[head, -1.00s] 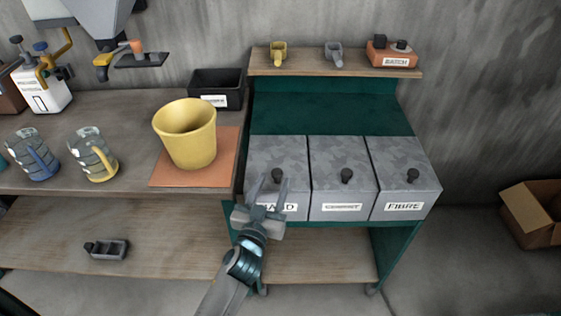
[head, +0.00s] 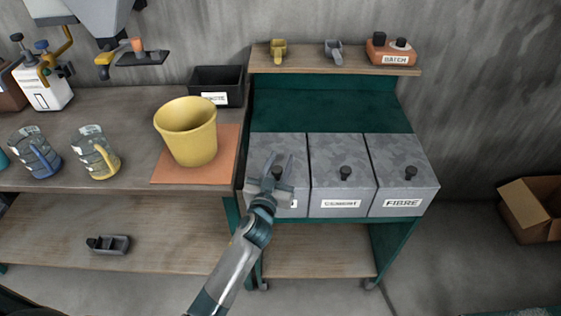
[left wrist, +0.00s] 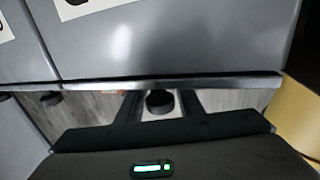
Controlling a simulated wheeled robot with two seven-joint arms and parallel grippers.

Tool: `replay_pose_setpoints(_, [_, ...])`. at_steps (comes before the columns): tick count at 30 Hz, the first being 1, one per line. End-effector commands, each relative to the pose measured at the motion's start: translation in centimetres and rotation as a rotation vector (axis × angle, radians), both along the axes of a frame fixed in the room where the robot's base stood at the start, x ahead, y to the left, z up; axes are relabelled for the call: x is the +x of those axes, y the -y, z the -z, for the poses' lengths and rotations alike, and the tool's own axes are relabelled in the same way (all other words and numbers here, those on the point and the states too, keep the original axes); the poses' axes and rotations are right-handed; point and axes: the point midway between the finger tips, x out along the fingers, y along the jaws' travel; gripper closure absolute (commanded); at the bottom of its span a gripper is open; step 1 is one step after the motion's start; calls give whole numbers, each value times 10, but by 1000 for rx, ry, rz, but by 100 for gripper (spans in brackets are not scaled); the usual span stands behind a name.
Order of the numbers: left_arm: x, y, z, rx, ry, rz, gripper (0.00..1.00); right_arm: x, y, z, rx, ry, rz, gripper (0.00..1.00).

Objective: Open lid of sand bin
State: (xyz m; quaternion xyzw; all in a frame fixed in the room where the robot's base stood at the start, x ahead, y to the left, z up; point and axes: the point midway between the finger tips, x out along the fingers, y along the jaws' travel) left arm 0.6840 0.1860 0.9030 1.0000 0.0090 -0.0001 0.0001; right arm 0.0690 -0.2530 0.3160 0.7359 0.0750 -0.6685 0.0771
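The sand bin (head: 256,150) is the leftmost of the grey lidded bins on the green stand. Its lid is down, and its label is mostly hidden behind my gripper. The dark round lid knob (head: 278,172) shows between the fingers of my left gripper (head: 279,160). In the left wrist view the knob (left wrist: 160,101) sits between the two open fingers, with a gap on each side. The fingers reach over the lid from the front. My right gripper is not in view.
The cement bin (head: 343,150) and fibre bin (head: 405,155) stand close on the right, lids down. A yellow bucket (head: 190,135) stands on an orange mat to the left. A shelf (head: 305,64) with scoops and a batch box is behind.

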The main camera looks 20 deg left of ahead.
Motion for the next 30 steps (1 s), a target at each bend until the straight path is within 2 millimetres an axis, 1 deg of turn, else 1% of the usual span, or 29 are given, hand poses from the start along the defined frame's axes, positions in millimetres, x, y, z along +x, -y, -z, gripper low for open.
replay_pose_setpoints(1, [0, 0, 0, 0, 0, 0, 80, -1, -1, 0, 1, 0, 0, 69])
replay_pose_setpoints(2, [0, 0, 0, 0, 0, 0, 87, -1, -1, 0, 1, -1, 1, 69])
replay_pose_setpoints(3, [0, 0, 0, 0, 0, 0, 96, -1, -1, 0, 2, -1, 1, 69])
replay_pose_setpoints(4, [0, 0, 0, 0, 0, 0, 100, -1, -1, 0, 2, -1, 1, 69])
replay_pose_setpoints(8, [1, 0, 0, 0, 0, 0, 100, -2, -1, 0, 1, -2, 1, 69])
replay_pose_setpoints(10, [5, -1, 0, 0, 1, 0, 100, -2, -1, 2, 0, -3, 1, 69])
replay_pose_setpoints(16, [32, -9, 1, 1, 2, 1, 100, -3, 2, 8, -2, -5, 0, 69])
replay_pose_setpoints(19, [42, -12, 0, 0, 2, 0, 100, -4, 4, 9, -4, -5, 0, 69])
replay_pose_setpoints(21, [44, -13, 0, 1, 1, 0, 100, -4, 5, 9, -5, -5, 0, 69])
replay_pose_setpoints(28, [44, -13, 0, 1, 1, 0, 100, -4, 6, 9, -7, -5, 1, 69])
replay_pose_setpoints(29, [44, -13, 0, 1, 1, 0, 70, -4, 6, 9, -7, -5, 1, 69])
replay_pose_setpoints(30, [44, -13, 0, 1, 1, 0, 60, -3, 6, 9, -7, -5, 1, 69])
